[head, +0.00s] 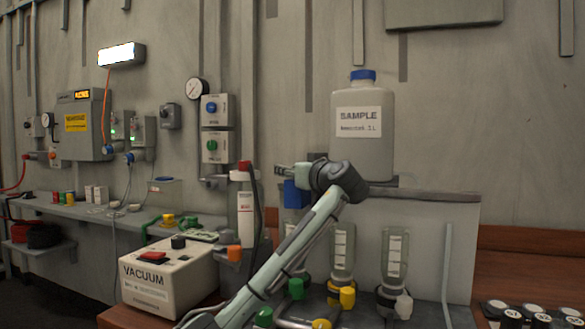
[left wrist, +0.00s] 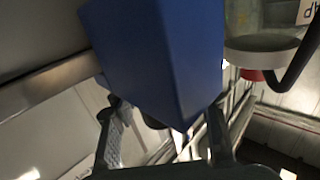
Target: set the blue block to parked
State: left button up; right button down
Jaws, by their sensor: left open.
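The blue block (head: 295,196) is in the middle of the head view, directly below my left gripper (head: 286,171) and in front of the grey panel. In the left wrist view the blue block (left wrist: 155,60) fills the upper middle, very close. Its lower corner points down between the two fingers of my left gripper (left wrist: 165,135). The fingers are apart, and I cannot tell whether either touches the block. The block's mounting and any parked marking are hidden. My right gripper is in neither view.
A white SAMPLE bottle (head: 362,130) stands behind, right of the arm. A red-capped canister (head: 247,212) is close on the left. Inverted bottles (head: 342,248) and colored valves (head: 347,297) lie below. A VACUUM box (head: 160,280) stands at lower left.

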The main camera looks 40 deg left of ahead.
pick_arm(q)
grip_shut()
dwell(0.3)
dwell(0.4)
